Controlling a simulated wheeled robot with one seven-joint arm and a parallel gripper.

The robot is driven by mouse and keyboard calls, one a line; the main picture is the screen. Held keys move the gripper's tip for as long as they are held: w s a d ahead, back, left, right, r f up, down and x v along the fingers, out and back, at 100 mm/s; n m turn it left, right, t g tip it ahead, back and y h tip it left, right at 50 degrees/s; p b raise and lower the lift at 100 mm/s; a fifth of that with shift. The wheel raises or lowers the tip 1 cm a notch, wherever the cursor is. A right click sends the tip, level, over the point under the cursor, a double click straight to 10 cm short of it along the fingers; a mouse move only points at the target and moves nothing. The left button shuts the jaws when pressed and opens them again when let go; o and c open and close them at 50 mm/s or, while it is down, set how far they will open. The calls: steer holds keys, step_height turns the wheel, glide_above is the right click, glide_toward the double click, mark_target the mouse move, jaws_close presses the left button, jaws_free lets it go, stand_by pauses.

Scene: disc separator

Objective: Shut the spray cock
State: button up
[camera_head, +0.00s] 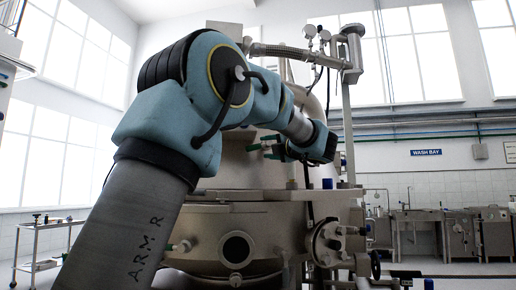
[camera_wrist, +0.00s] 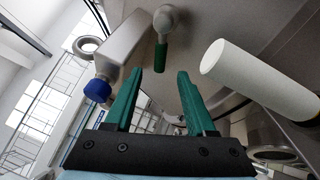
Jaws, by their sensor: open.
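My gripper (camera_wrist: 160,73) is open, its two green fingers spread with nothing held between them. A short lever with a green sleeve (camera_wrist: 161,57), probably the spray cock, hangs from a rounded metal knob (camera_wrist: 165,20) in the wrist view. The lever lines up with the gap between the fingertips and seems a little beyond them; the exact distance cannot be told. In the head view my gripper (camera_head: 259,145) is in front of the separator's metal body (camera_head: 235,165), its green fingers pointing left. The spray cock cannot be made out for sure there.
In the wrist view a metal block with a blue cap (camera_wrist: 97,90) is left of the fingers, and a thick white cylinder (camera_wrist: 262,80) is close on the right. In the head view a vertical post (camera_head: 347,130) stands right of my wrist. A trolley (camera_head: 40,240) stands far left.

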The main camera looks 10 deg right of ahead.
mark_target(255, 148)
steer(key=p+x, duration=0.3)
steer(key=x, duration=0.6)
steer(key=shift+w, duration=0.25)
jaws_close()
stand_by(1.0)
